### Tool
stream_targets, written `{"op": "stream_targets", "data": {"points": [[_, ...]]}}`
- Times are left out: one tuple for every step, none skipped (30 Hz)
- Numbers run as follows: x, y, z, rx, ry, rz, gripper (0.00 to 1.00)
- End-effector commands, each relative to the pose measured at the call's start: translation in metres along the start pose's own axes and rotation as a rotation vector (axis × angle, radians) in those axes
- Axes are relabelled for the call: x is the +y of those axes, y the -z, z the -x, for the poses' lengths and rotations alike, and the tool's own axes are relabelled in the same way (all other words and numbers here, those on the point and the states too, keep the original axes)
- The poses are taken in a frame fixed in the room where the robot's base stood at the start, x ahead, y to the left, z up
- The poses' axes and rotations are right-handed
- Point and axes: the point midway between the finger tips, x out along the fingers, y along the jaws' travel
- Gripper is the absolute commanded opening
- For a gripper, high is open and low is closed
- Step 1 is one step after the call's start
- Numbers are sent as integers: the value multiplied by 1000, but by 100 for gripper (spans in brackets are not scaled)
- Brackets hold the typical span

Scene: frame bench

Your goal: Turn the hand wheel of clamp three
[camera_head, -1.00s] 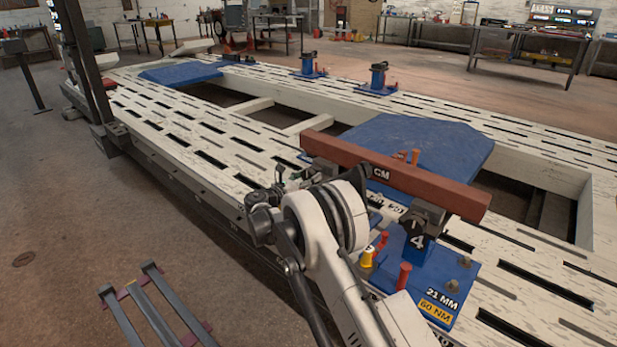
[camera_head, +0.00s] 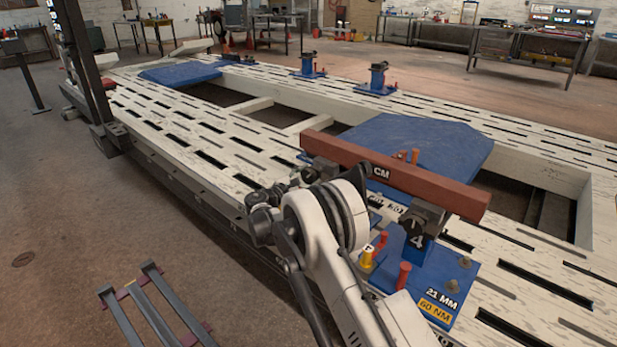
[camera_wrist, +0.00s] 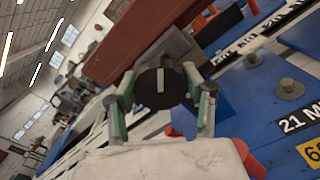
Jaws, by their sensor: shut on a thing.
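In the wrist view, a dark round hand wheel (camera_wrist: 168,88) with a pale grey bar mark on its face sits between the two green-edged fingers of my gripper (camera_wrist: 160,98). The gripper is shut on its rim from both sides. The wheel is in front of a grey clamp body, beneath a red-brown beam (camera_wrist: 140,38). I see no clamp number on it. In the head view, my arm hides the wheel and most of the gripper. The clamp marked 4 (camera_head: 417,240) stands under the right part of the same beam (camera_head: 395,173).
A blue base plate (camera_head: 440,285) carries bolts and 21 MM and 60 NM labels. Red and yellow pegs stand near my arm. The slotted white frame bench (camera_head: 200,135) stretches away, with two blue clamps (camera_head: 377,78) on its far rail. Open floor lies at left.

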Motion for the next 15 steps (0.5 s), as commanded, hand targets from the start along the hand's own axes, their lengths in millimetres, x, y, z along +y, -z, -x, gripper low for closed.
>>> {"op": "stream_targets", "data": {"points": [[0,0,0,1,1,-42,19],[-1,0,0,1,1,-70,19],[-1,0,0,1,1,-109,19],[-1,0,0,1,1,-137,19],[-1,0,0,1,1,-165,19],[-1,0,0,1,1,-204,19],[-1,0,0,1,1,-232,19],[-1,1,0,1,1,-260,19],[-1,1,0,0,1,-299,19],[-2,1,0,1,1,-327,19],[-2,1,0,1,1,-355,19],[-2,1,0,1,1,-394,19],[-2,1,0,0,1,-422,19],[-2,1,0,1,1,-450,19],[-2,1,0,1,1,-489,19]]}}
